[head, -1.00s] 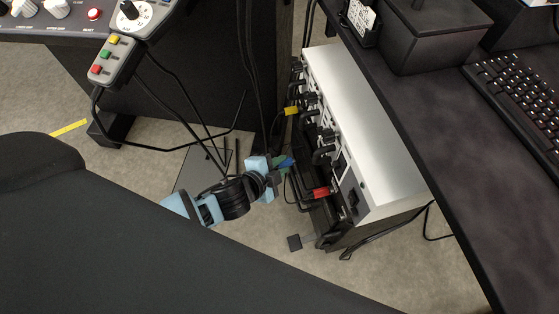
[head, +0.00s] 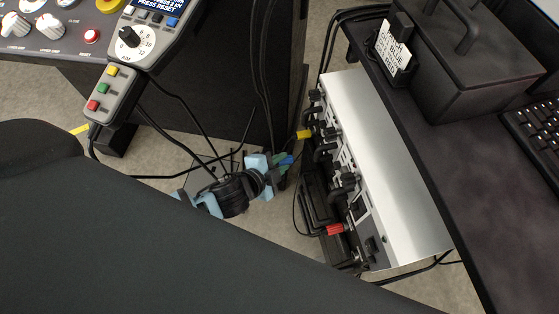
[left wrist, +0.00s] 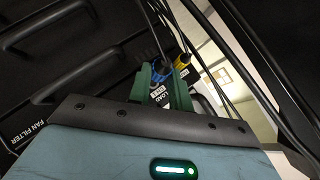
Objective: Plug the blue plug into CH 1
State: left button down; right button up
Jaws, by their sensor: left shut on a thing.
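My left gripper (head: 279,163) is shut on the blue plug (head: 287,160), beside the socketed side of a silver-topped unit (head: 375,160). In the left wrist view, the green fingers (left wrist: 163,90) stand either side of the blue plug (left wrist: 162,70). The plug is apart from the unit in the head view. A yellow plug (head: 304,134) and a red plug (head: 335,230) sit along that side of the unit. The yellow plug (left wrist: 182,64) also shows just right of the blue one in the wrist view. I cannot make out the CH 1 socket. My right gripper is out of view.
Black handles (left wrist: 45,25) and a panel marked FAN FILTER fill the left of the wrist view. Several black cables (head: 262,70) hang near the left arm. A dark desk (head: 470,170) with a black box (head: 470,60) stands right of the unit.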

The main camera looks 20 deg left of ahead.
pick_arm(q)
jog(key=shift+w+d+b, duration=0.4)
jog(key=shift+w+d, duration=0.2)
jog(key=shift+d, duration=0.2)
jog(key=shift+w+d+b, duration=0.65)
jog(key=shift+w+d, duration=0.3)
jog(key=shift+d, duration=0.3)
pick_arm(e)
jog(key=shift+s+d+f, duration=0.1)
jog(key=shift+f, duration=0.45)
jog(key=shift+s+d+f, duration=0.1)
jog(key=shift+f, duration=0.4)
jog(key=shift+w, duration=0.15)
pick_arm(q)
jog(key=c, duration=1.9)
grip_release()
grip_shut()
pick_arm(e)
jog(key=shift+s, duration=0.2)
